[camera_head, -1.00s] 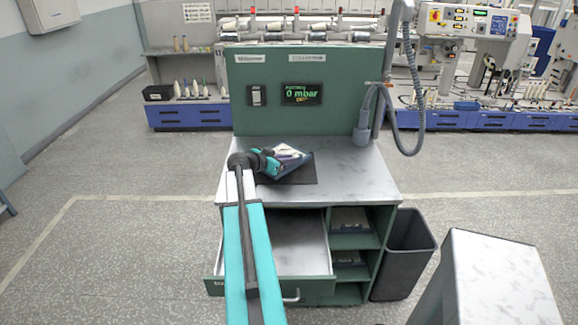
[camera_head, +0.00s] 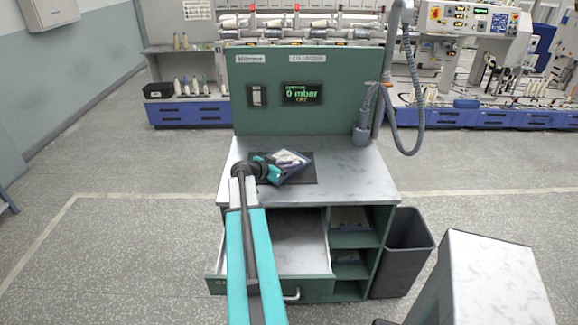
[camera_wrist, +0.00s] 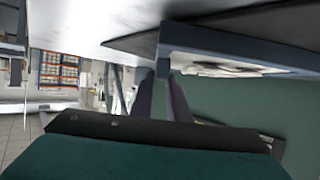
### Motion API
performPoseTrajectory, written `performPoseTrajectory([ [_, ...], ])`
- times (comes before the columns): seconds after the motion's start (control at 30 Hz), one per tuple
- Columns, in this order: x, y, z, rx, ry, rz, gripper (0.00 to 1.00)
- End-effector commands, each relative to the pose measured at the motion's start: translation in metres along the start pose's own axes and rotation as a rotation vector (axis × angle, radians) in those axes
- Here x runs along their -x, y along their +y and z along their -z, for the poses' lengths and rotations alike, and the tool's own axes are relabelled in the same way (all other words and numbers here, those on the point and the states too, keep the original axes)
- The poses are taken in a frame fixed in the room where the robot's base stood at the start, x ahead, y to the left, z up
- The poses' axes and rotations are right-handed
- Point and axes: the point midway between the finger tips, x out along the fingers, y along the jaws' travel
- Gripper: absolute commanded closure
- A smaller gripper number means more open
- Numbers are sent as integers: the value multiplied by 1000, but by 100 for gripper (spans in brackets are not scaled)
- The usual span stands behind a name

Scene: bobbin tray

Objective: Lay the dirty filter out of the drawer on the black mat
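The dirty filter (camera_head: 291,161), a dark blue frame with a stained pale inside, is over the black mat (camera_head: 307,177) on the cabinet top. My gripper (camera_head: 274,168) is shut on the near left edge of its frame. The wrist view shows my fingers (camera_wrist: 164,78) closed at the filter's frame (camera_wrist: 205,53), which is tilted against the mat (camera_wrist: 133,43). One part of the frame seems to meet the mat, but I cannot tell whether it touches. The drawer (camera_head: 300,240) is pulled open, and its visible floor is empty. My arm hides its left part.
A green panel (camera_head: 340,112) with a display reading 0 mbar stands behind the cabinet top. A grey hose (camera_head: 416,125) hangs at its right. Open shelves (camera_head: 350,240) hold flat items. A dark bin (camera_head: 402,255) stands right of the cabinet. The cabinet top's right side is clear.

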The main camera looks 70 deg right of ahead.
Motion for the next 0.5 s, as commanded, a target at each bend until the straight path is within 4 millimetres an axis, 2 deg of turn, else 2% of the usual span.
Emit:
performPoseTrajectory([
  [0.03,0,0,0,0,0,0,76],
  [0.1,0,0,0,0,0,0,67],
  [0.5,3,0,0,0,0,0,67],
])
